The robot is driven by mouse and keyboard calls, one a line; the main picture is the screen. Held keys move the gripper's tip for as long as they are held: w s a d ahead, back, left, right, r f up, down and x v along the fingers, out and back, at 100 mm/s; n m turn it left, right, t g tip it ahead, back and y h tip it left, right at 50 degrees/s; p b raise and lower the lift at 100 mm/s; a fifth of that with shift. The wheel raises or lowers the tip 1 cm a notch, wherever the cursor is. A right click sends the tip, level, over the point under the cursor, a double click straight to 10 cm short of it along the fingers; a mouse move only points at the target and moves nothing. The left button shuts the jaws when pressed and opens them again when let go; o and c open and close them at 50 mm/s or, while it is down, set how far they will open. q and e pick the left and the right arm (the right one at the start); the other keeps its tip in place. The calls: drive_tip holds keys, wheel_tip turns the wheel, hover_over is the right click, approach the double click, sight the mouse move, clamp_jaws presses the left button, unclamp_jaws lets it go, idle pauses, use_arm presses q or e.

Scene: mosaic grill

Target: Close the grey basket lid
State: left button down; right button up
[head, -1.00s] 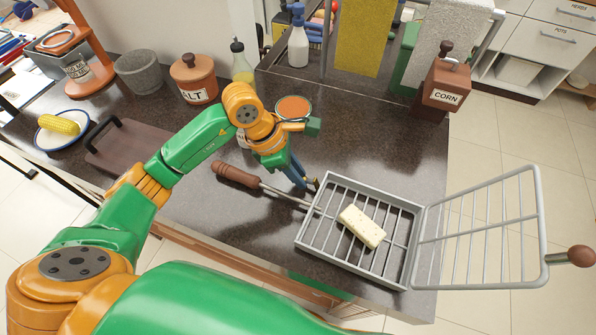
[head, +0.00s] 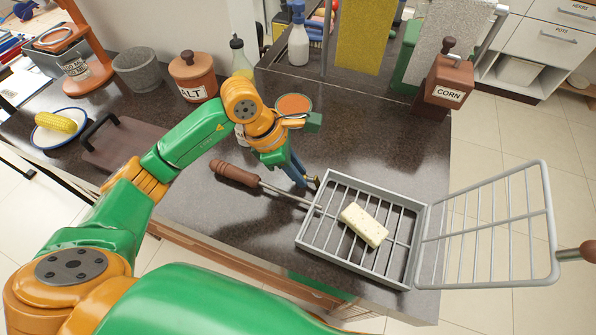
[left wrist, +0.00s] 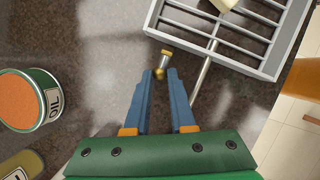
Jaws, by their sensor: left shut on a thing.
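The grey wire basket (head: 302,243) lies on the dark counter near its front right edge. A pale speckled block (head: 364,225) rests inside it. The grey basket lid (head: 487,285) is open, spread out to the right past the counter edge, with a brown knob (head: 590,250) at its far end. The basket's metal rod ends in a brown handle (head: 236,174) on the left. My left gripper (head: 312,184) is beside the basket's left corner. In the left wrist view, its blue fingers (left wrist: 161,73) close on a small brass piece (left wrist: 166,55), beside the rod.
An orange-topped oil can (head: 293,105) stands behind my left gripper. A salt jar (head: 194,76), a cutting board (head: 120,148) and a plate with corn (head: 60,127) are to the left. A corn box (head: 447,82) stands at the back right. Tiled floor lies beyond the counter.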

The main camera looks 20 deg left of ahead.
use_arm(q)
drive_tip(key=c, duration=0.8)
unclamp_jaws()
drive_tip(key=shift+o, duration=0.2)
drive_tip(key=w+b+v, duration=0.1)
drive_tip(key=v, duration=0.6)
drive_tip(key=shift+s, duration=0.4)
